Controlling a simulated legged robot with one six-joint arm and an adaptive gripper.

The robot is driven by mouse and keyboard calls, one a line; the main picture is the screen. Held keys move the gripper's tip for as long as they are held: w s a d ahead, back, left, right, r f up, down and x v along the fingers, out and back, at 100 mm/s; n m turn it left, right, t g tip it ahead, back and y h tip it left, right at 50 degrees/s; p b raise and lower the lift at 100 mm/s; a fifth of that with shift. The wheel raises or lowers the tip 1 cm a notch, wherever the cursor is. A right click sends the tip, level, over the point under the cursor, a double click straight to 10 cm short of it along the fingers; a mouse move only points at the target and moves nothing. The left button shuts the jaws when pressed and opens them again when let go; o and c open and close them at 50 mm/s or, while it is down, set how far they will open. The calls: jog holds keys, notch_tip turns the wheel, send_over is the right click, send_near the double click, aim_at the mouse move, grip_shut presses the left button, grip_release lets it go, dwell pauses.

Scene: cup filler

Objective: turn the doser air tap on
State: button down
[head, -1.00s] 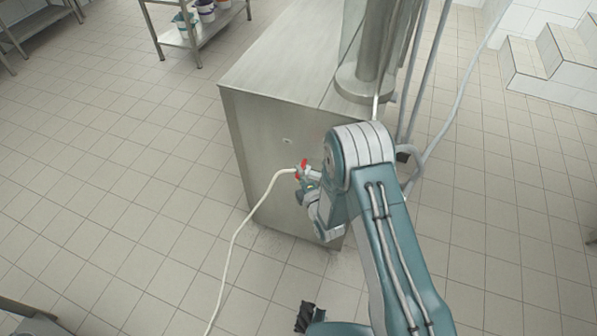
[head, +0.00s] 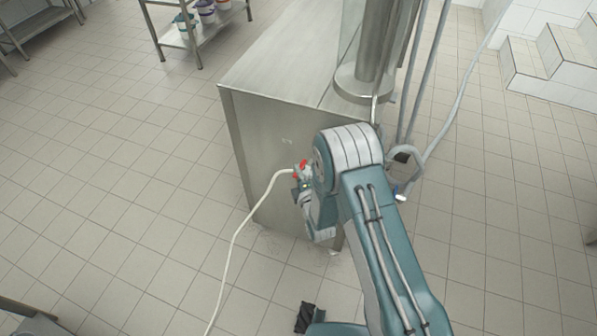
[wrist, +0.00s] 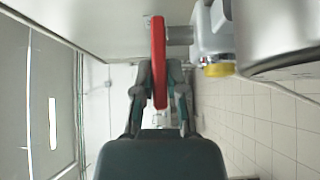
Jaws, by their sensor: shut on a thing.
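The doser air tap has a red handle (wrist: 158,62), which runs lengthwise between my fingers in the wrist view. My gripper (wrist: 160,85) is shut on this handle, with one finger on each side of it. A grey metal fitting joins the handle on its right. In the head view the red tap handle (head: 300,167) shows on the near side of the steel cabinet, partly hidden by my arm. A pale hose (head: 240,225) runs from the tap down to the floor. The fingertips are too small to make out in the head view.
A shelf (head: 180,38) with several buckets stands at the back left.

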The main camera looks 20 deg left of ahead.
jog(key=shift+w+a+f+m+g+h, duration=0.1)
jog(key=shift+w+a+m+g+h, duration=0.45)
jog(key=shift+m+h, duration=2.8)
jog(key=shift+w+a+f+m+g+h, duration=0.1)
jog(key=shift+w+a+m+g+h, duration=0.35)
jog(key=shift+m+h, duration=2.85)
jog(key=shift+w+a+f+m+g+h, duration=0.2)
jog(key=shift+w+a+m+h, duration=0.95)
jog(key=shift+h, duration=4)
jog(key=shift+s+d+r+m+g+h, duration=0.1)
jog(key=shift+s+d+m+g+h, duration=0.25)
jog(key=shift+d+m, duration=0.35)
jog(key=c, duration=1)
grip_release()
jog(key=shift+w+a, duration=0.1)
jog(key=shift+o, duration=0.2)
jog(key=shift+a, duration=0.1)
jog(key=shift+r, duration=0.15)
jog(key=v, duration=0.7)
jog(key=shift+a, duration=0.2)
